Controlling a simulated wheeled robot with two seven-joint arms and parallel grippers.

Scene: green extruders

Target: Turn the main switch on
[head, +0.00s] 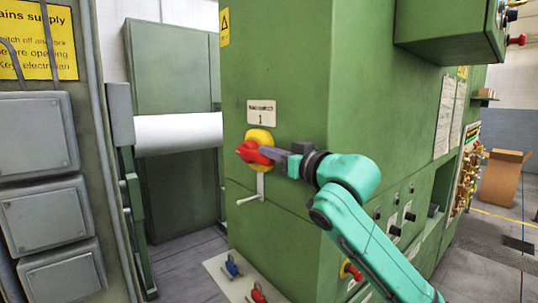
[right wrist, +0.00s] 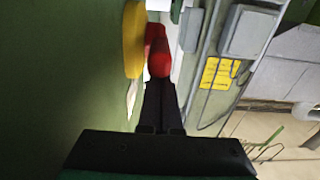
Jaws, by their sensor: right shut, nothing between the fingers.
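The main switch is a red handle (head: 248,153) on a round yellow plate (head: 262,136), on the front face of the green cabinet below a small label marked 1. My right gripper (head: 268,153) comes in from the right with its fingers shut and empty. Its tips are at the right side of the red handle and hide part of the plate. In the right wrist view the shut fingers (right wrist: 159,84) end right at the red handle (right wrist: 159,62), with the yellow plate (right wrist: 133,40) beside it. I cannot tell whether they touch. My left gripper is not in view.
A grey lever (head: 256,190) sticks out just below the switch. Blue and red handles (head: 232,266) sit on a plate lower down. Grey boxes (head: 35,150) stand at the left. A green box (head: 450,30) overhangs at upper right. A cardboard box (head: 503,178) stands far right.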

